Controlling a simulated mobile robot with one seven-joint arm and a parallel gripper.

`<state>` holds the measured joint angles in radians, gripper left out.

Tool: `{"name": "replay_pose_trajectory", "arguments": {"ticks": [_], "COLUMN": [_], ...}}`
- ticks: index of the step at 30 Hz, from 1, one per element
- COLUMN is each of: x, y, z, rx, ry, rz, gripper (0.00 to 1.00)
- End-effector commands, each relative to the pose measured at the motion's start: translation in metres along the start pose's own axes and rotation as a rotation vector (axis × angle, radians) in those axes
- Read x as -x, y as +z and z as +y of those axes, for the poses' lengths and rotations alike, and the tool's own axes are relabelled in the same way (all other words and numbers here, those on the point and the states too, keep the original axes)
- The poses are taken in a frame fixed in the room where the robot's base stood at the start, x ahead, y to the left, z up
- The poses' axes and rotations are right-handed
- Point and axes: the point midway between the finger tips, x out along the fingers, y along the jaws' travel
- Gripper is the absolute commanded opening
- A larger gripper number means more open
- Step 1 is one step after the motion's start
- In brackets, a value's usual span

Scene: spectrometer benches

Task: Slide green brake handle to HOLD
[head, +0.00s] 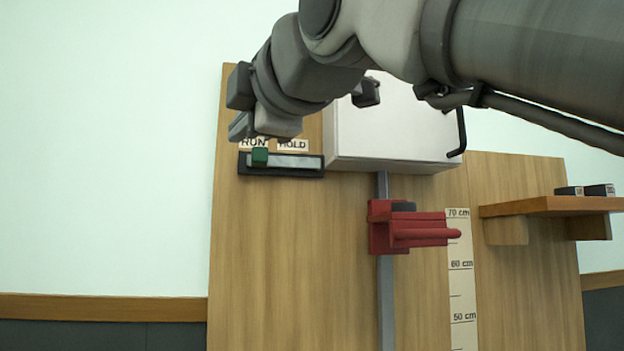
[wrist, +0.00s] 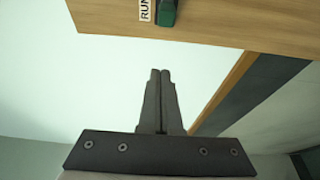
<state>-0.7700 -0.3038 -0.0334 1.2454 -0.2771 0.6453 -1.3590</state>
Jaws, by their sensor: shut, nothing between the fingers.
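The green brake handle (head: 260,156) sits at the left part of its dark slide track (head: 300,173), under the RUN label (head: 253,143). The HOLD label (head: 293,146) is to its right. In the wrist view the green handle (wrist: 166,13) shows at the top edge, beside the RUN label (wrist: 145,10). My gripper (wrist: 160,72) is shut and empty, its fingertips apart from the handle and pointing toward the board's edge. In the head view my gripper is just above and left of the handle; its fingertips are hard to make out there.
A white box (head: 390,130) is mounted on the wooden board (head: 265,260), right of the track. Below it a red carriage (head: 410,228) sits on a vertical rail beside a centimetre scale (head: 460,280). A wooden shelf (head: 545,206) is at right. Left of the board is open space.

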Motion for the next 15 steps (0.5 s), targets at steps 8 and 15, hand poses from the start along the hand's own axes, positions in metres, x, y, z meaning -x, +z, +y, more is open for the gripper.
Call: {"name": "replay_pose_trajectory", "arguments": {"ticks": [8,15], "x": [-0.009,-0.053], "y": [0.000,-0.001], "z": [0.000,0.002], "rx": [-0.001,-0.001], "ry": [-0.003,-0.005], "rz": [0.000,0.000], "gripper": [0.00,0.00]}}
